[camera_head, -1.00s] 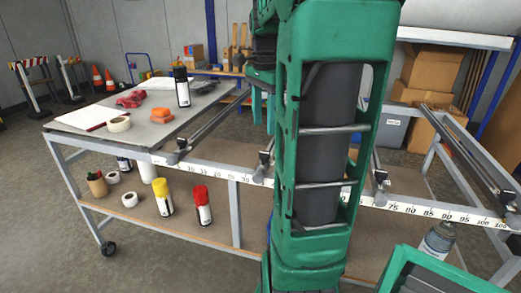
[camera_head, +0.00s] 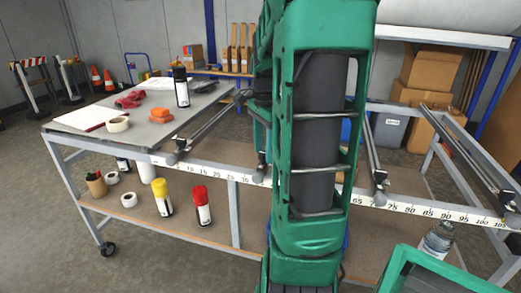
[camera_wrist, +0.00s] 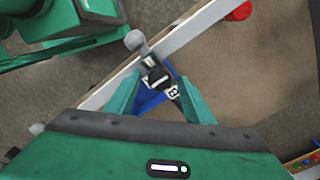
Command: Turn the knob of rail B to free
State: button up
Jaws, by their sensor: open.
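In the wrist view my gripper (camera_wrist: 160,82) is open, its two green fingers on either side of a dark rail-end fitting. A tag reading B (camera_wrist: 173,91) sits on the fitting between the fingers. A grey rounded knob (camera_wrist: 135,40) juts out past the fingertips at the fitting's upper left end. I cannot tell whether the fingers touch anything, nor read a free or locked mark. In the head view my arm hides the gripper; a rail end (camera_head: 262,166) just left of the arm is partly covered, and its letter is not readable.
The white scale strip (camera_head: 205,167) runs along the trolley's front edge. Other rail ends stand at the left (camera_head: 178,150) and right (camera_head: 380,184). Yellow (camera_head: 162,198) and red (camera_head: 201,206) cans stand on the lower shelf. The grey top (camera_head: 150,125) holds tape and a can.

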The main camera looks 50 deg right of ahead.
jog(key=shift+f, duration=0.1)
jog(key=c, duration=1)
jog(key=shift+a, duration=0.1)
jog(key=shift+c, duration=0.2)
jog(key=shift+n, duration=0.3)
jog(key=n, duration=0.3)
jog(key=shift+n, duration=0.3)
jog(key=n, duration=1.3)
jog(key=shift+n, duration=0.3)
